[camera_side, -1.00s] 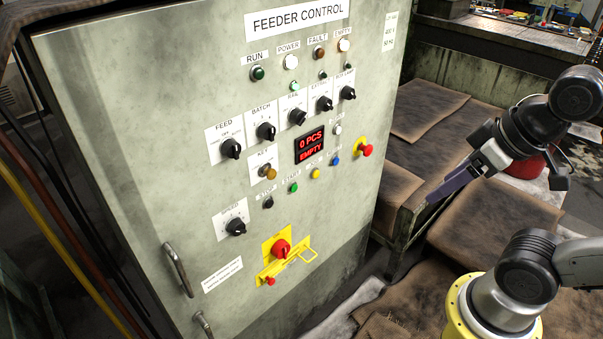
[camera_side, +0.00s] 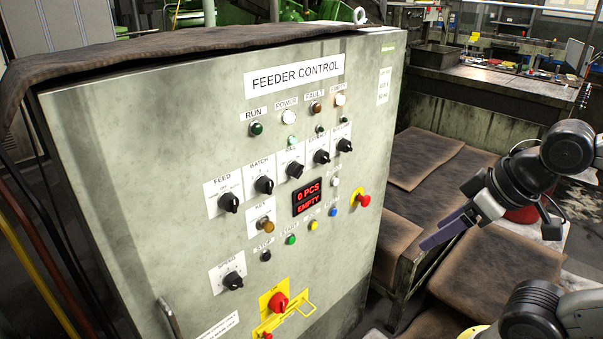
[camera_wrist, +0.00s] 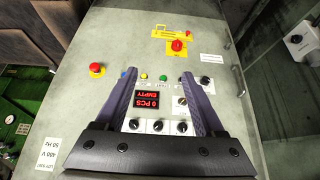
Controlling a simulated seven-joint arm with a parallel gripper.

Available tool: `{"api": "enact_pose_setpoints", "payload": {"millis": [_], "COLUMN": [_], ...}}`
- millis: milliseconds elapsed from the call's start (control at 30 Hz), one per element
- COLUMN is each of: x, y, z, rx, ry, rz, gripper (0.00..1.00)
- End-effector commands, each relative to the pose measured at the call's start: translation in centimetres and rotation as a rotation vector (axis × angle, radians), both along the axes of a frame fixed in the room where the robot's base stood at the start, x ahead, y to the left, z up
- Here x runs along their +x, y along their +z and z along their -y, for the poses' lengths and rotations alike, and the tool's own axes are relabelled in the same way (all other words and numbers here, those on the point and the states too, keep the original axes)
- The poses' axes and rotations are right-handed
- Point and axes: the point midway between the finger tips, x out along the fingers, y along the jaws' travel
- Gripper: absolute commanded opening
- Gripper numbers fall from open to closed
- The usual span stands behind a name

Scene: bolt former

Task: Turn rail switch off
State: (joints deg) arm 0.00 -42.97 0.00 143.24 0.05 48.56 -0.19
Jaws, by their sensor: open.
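The rail switch (camera_side: 297,169) is a black rotary knob on a white plate, in the middle of the upper knob row on the grey feeder control cabinet (camera_side: 130,190). Its pointer setting is too small to read. In the wrist view, which shows the panel upside down, the rail switch (camera_wrist: 158,126) appears below the red display, close to the gripper body. My gripper (camera_side: 432,240) is open and empty, to the right of the cabinet and apart from it. In the wrist view my gripper's purple fingers (camera_wrist: 158,74) frame the display and several buttons.
Neighbouring knobs include feed (camera_side: 229,202) and batch (camera_side: 264,185). The display (camera_side: 308,196) reads "0 PCS EMPTY". A red emergency button (camera_side: 362,200) and a red switch on yellow (camera_side: 278,302) protrude. Brown-covered crates (camera_side: 400,215) stand right of the cabinet, below my gripper.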

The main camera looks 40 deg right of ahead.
Motion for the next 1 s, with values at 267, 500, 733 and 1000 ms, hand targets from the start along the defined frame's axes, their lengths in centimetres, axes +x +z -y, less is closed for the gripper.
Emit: {"api": "enact_pose_setpoints", "payload": {"millis": [267, 500, 733, 1000], "x": [7.5, 13.0, 15.9, 16.5], "y": [4.4, 6.9, 7.6, 5.2], "z": [-0.3, -0.6, -0.5, -0.7], "rx": [0.02, 0.039, 0.039, 0.012], "ry": [-0.001, -0.012, -0.033, -0.047], "rz": [0.395, 0.7, 0.942, 1.127], "gripper": [0.71, 0.71, 0.71, 0.71]}}
